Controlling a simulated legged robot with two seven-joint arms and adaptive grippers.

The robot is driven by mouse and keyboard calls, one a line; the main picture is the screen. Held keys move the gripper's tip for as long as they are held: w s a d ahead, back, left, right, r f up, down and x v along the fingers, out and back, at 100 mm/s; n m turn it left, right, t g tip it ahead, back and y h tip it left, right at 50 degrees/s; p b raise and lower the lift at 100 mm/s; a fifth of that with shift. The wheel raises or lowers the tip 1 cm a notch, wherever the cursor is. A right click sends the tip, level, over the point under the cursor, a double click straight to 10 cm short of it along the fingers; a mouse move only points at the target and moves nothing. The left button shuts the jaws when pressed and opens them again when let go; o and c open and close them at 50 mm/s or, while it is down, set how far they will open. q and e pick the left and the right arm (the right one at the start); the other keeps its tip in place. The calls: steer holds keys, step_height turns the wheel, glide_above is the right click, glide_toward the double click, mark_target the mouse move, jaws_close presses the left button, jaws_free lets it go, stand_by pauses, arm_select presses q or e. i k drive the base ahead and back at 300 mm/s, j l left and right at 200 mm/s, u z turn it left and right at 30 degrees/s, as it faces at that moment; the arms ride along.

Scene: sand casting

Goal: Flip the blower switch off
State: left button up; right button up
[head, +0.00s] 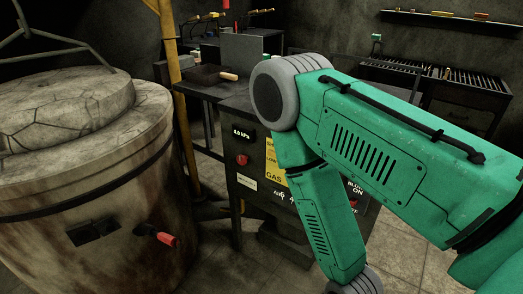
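A dark control cabinet (243,198) stands in the middle of the head view. A label reading "BLO… ON" (354,190) shows on its right side, partly covered by my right arm. A small red spot (353,203) shows just under that label; I cannot tell whether it is the blower switch or a lamp. The rest of that part of the panel is hidden behind my green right arm. The arm comes in from the right, bends at a grey joint and reaches down past the bottom edge. Neither gripper is in view.
A round furnace (110,215) with a cracked lid (60,108) fills the left, with a red-handled lever (160,237) on its front. A yellow post (179,90) stands behind it. The cabinet carries a "4.0 kPa" display (243,134) and a red knob (242,160). A slatted bench (470,85) stands back right.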

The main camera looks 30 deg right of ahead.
mark_target(354, 202)
steer(key=z, duration=1.8)
